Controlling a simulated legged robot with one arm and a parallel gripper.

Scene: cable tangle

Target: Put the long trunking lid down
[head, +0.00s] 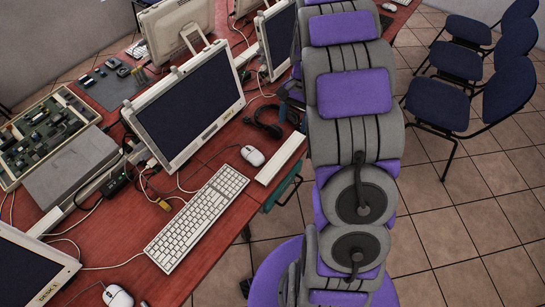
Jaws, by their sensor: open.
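A short-looking white strip (281,158), which may be the trunking lid, lies flat on the red desk near its right edge, beside a white mouse. A pale trunking run (62,216) goes along the desk behind the monitors; its parts are partly hidden by them. My grey and purple arm stretches up the picture from the bottom, to the right of the desk. My gripper does not show, so I cannot see what is between its fingers or how it stands to the strip.
The red desk (215,165) carries a monitor (190,105), a white keyboard (197,217), a mouse (252,155), a headset (264,122), a circuit board tray (45,135) and loose cables. Blue chairs (437,103) stand at right. Tiled floor (470,225) is open at lower right.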

